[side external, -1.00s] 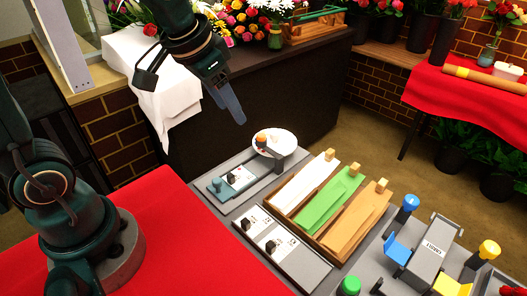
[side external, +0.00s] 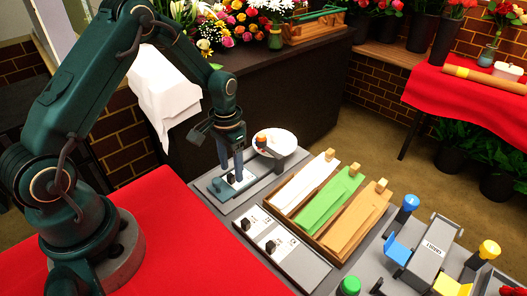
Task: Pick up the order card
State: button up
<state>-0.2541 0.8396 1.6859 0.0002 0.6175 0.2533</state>
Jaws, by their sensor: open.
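Small white cards with dark upright tabs are in view; I cannot tell which is the order card. One card (side external: 231,180) lies on the blue-grey holder (side external: 217,191) at the left of the grey station, partly hidden by my fingers. Two more cards (side external: 256,216) and (side external: 281,237) lie in a grey tray nearer the front. My gripper (side external: 232,174) is open and points down over the holder, its fingers at the card. The card's dark tab shows poorly behind the fingers, so I cannot tell whether they touch it.
A white round dish (side external: 283,140) stands just behind my gripper. A wooden tray (side external: 328,250) with white, green and tan strips lies to the right. Blue, yellow and green knobs surround a grey fixture (side external: 433,247) further right. A red cloth (side external: 175,245) covers the near left.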

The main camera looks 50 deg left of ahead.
jog(key=shift+f, duration=1.1)
grip_shut()
jog(key=shift+r, duration=0.15)
